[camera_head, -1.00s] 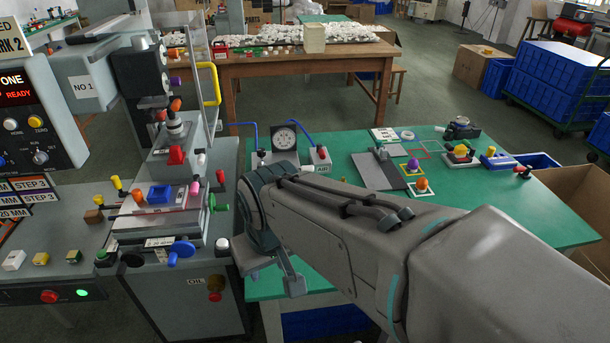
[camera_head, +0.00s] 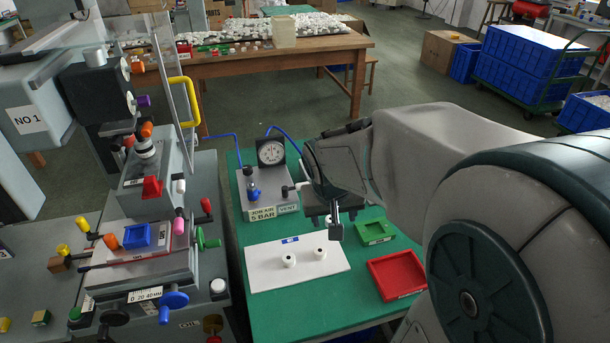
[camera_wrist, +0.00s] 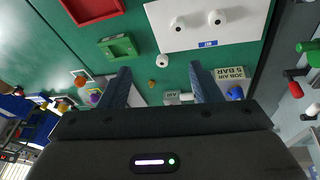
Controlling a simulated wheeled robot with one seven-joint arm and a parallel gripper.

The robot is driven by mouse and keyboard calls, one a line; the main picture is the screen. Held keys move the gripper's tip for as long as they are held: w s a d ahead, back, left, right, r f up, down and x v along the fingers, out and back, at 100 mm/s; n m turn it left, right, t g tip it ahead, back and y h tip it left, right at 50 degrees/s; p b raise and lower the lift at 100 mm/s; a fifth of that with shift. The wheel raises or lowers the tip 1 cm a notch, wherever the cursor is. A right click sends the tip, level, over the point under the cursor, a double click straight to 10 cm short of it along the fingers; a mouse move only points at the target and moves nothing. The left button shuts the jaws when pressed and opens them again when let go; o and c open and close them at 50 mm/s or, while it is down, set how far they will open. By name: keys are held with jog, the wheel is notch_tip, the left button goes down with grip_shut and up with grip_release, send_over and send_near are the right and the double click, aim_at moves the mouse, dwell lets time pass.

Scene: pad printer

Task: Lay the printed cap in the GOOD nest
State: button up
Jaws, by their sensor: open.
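My gripper (camera_head: 324,222) hangs over the green table, past the white board; its fingers are spread and empty in the wrist view (camera_wrist: 162,86). A green square tray (camera_head: 374,233), its label too small to read, lies right of my gripper; it also shows in the wrist view (camera_wrist: 119,47), with no cap visible in it. A loose white cap (camera_wrist: 162,61) lies on the table beside the green tray, ahead of the fingers and apart from them. Two more white caps (camera_head: 289,260) (camera_head: 320,253) stand on the white board (camera_head: 270,278). I cannot tell which cap is printed.
A red tray (camera_head: 397,275) lies nearer than the green one. The air unit with its gauge (camera_head: 271,152) stands behind the board. The pad printer (camera_head: 150,250) stands at the left, with a blue block on it. Bare green table lies in front of the board.

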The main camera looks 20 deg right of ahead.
jog(key=w+d+f, duration=0.2)
jog(key=w+f, duration=0.3)
jog(key=w+d+f+m, duration=0.1)
jog(key=w+d+f, duration=0.1)
jog(key=w+f, duration=0.4)
jog(key=w+d+f+m+b, duration=0.1)
jog(key=w+d+f, duration=0.2)
jog(key=w+f, duration=0.2)
jog(key=shift+w+f+t, duration=0.4)
jog(key=shift+f, duration=0.15)
jog(key=x, duration=0.4)
jog(key=shift+s+a+f+b, duration=0.2)
jog(key=shift+s+a+b, duration=0.05)
jog(key=shift+a+b, duration=0.05)
jog(key=shift+w+d+f, duration=0.1)
jog(key=shift+w+f, duration=0.1)
jog(key=shift+f, duration=0.25)
jog(key=c, duration=1.1)
jog(key=shift+r, duration=0.2)
